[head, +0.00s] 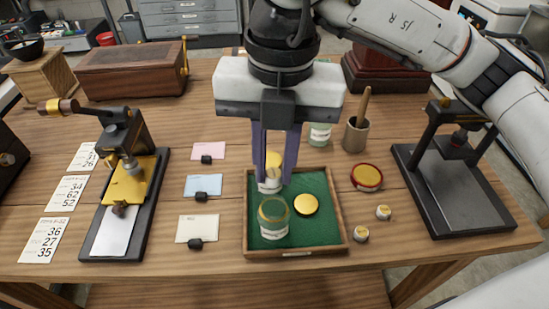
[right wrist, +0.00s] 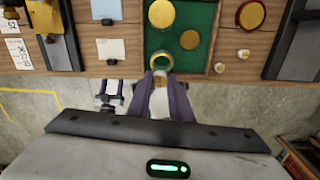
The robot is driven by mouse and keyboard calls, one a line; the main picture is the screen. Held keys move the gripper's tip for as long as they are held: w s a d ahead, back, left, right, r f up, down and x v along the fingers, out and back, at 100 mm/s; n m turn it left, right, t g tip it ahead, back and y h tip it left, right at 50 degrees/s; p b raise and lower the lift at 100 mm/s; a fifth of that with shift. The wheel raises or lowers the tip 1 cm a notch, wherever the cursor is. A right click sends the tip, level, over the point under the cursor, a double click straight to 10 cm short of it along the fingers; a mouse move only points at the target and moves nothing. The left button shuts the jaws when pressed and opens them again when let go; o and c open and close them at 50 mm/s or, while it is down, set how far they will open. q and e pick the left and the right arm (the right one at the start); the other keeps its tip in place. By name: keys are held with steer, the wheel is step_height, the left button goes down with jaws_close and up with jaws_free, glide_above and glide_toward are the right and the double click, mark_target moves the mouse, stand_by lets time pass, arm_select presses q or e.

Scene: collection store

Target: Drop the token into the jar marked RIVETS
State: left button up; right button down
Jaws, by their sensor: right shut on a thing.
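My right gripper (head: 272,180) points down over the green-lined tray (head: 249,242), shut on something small. I take it for the token, but its shape is not clear; a pale piece (right wrist: 159,98) shows between the fingers in the right wrist view. An open glass jar (head: 273,222) with a gold rim stands at the tray's front; its rim (right wrist: 163,61) appears just beyond the fingertips. A gold-lidded jar (head: 270,186) stands behind it, partly hidden by the fingers. A third jar (head: 319,137) stands behind the tray. I cannot read the jar labels.
A gold lid (head: 306,204) lies in the tray. Right of it are a red-rimmed round tin (head: 367,177), two small pots (head: 383,212) and a press (head: 450,190). A mortar with pestle (head: 356,134) stands behind. Cards and a brass press (head: 130,185) stand left.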

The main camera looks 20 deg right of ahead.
steer(key=shift+f+b, duration=0.4)
steer(key=shift+f, duration=0.45)
step_height(320, 180, down, 3)
steer(key=shift+r+b, duration=0.2)
steer(key=shift+b, duration=0.65)
arm_select(q)
steer(key=shift+w+d+f+b, duration=0.2)
steer(key=shift+d+f+b, duration=0.15)
steer(key=shift+f, duration=0.15)
steer(key=shift+w+d+f+b, duration=0.15)
steer(key=shift+d+f+b, duration=0.2)
steer(key=shift+f, duration=0.15)
arm_select(e)
steer(key=shift+f, duration=0.7)
arm_select(q)
steer(key=shift+a+f, duration=0.15)
steer(key=shift+f, duration=0.2)
steer(key=shift+f+b, duration=0.5)
steer(key=shift+b, duration=0.25)
arm_select(e)
steer(key=shift+f, duration=0.2)
steer(key=c, duration=1.5)
jaws_free()
